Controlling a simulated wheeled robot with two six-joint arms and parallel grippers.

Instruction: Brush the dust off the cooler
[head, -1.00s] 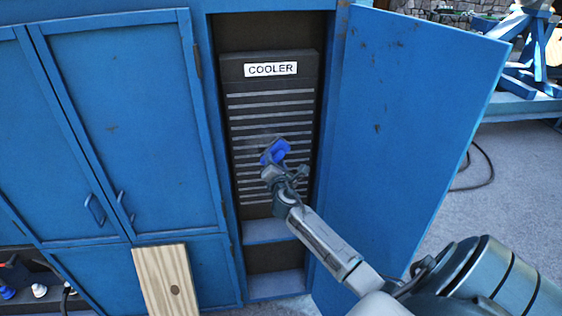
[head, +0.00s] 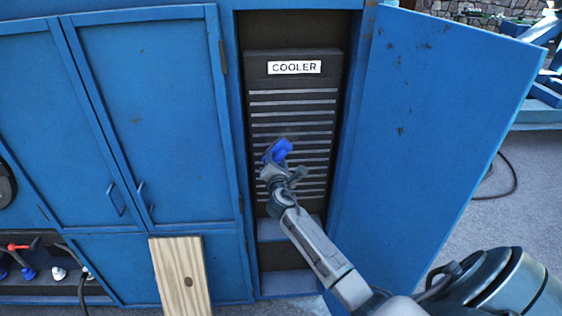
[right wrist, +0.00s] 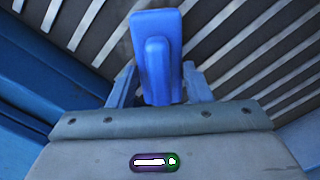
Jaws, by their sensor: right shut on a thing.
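The cooler (head: 293,97) is a tall dark panel with light horizontal slats and a white "COOLER" label, set inside an open blue cabinet. My right gripper (head: 272,168) is in front of its lower middle slats. It is shut on a blue brush (head: 277,151), which also shows between the fingers in the right wrist view (right wrist: 156,68). A faint greyish patch shows on the slats just above the brush. I cannot tell whether the brush touches the slats. The slats fill the background of the right wrist view. My left gripper is not in view.
The open blue door (head: 440,130) stands to the right of the cooler, close to my right arm. Closed blue cabinet doors (head: 150,110) are on the left. A wooden board (head: 181,277) leans low in front. A cable lies on the floor at right.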

